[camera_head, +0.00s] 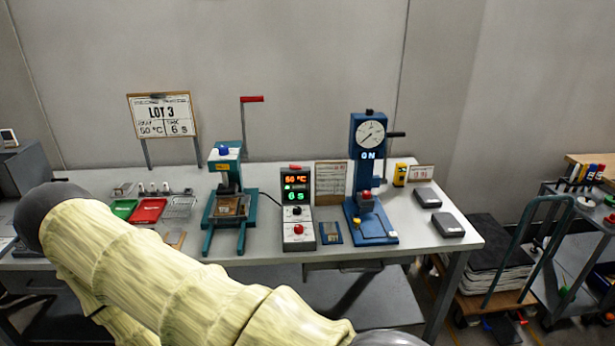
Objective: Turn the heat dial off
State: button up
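The grey control box (287,236) stands upright near the middle of the workbench. Its display (297,187) is lit, with what looks like 60 °C in red-orange above 6 s in green. A small black knob (295,210), which looks like the heat dial, sits below the display; its pointer setting is too small to read. A red knob or button (298,229) sits under it. My arm, in a pale yellow sleeve, crosses the lower left in front of the bench, apart from the box in the picture. My gripper is not in view.
A teal press (226,190) with a red-tipped lever stands left of the box. A blue gauge press (358,185), marked ON, stands right. Green (124,209) and red (149,211) trays lie at left.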

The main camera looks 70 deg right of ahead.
aim_at(299, 229)
jog(key=k, duration=0.6)
jog(key=z, duration=1)
jog(key=i, duration=0.5)
jog(key=u, duration=0.05)
